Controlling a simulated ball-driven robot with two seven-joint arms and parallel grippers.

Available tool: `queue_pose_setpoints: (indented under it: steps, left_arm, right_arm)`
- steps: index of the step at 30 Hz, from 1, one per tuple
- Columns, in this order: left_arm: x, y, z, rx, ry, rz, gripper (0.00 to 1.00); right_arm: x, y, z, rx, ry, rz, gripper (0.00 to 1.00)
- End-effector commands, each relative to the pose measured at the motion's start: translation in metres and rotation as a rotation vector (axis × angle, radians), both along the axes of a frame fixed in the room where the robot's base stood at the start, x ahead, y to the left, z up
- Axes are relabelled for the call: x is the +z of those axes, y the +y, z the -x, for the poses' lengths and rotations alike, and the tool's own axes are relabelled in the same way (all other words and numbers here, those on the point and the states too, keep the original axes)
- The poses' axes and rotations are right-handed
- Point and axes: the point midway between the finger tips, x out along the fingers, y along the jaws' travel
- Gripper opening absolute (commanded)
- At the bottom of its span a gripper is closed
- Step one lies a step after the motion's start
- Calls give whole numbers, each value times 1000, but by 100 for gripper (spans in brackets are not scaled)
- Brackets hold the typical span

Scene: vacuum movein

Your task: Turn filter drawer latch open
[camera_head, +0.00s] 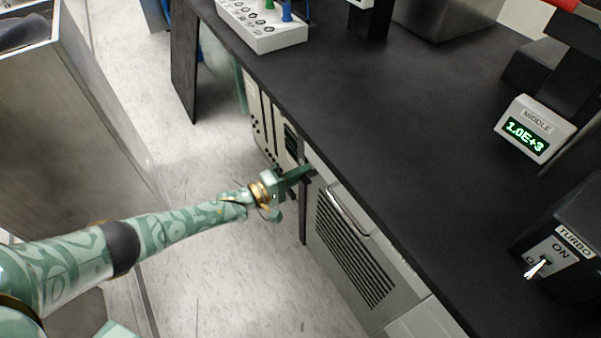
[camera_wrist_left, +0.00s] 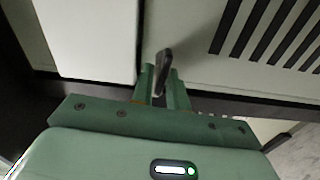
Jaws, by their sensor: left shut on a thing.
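My left gripper (camera_head: 302,172) reaches in from the left to the cabinet fronts under the black bench edge. In the left wrist view its green fingers (camera_wrist_left: 161,88) are closed around a small dark latch lever (camera_wrist_left: 164,62), which stands out from a pale panel (camera_wrist_left: 195,80). The panel has black vent slots (camera_wrist_left: 262,35) to the right of the latch. In the head view the latch is hidden by the gripper and the bench edge. My right gripper is in neither view.
A vented cabinet door (camera_head: 350,262) with a metal handle (camera_head: 349,213) is right of the gripper. The black bench top (camera_head: 390,110) overhangs. A TURBO switch box (camera_head: 560,250) and a MIDDLE gauge (camera_head: 534,128) are on the right. The floor (camera_head: 235,275) below my arm is clear.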

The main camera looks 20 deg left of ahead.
Motion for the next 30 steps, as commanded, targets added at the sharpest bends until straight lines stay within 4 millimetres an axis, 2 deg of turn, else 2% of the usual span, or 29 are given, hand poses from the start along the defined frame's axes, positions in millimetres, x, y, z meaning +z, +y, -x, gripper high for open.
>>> queue_pose_setpoints:
  steps: [9, 23, 24, 25, 30]
  left_arm:
    - [-3, 1, 1, 1, 56, 63, 0]
    - [-3, 1, 1, 0, 62, 70, 0]
    - [-3, 1, 1, 0, 62, 70, 27]
    - [-3, 1, 1, 0, 61, 70, 29]
    - [-2, 0, 1, 0, 60, 72, 29]
  right_arm:
    - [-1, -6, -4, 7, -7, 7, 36]
    - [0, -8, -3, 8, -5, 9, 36]
    - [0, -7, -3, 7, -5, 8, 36]
    - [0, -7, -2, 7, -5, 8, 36]
    - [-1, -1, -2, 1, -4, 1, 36]
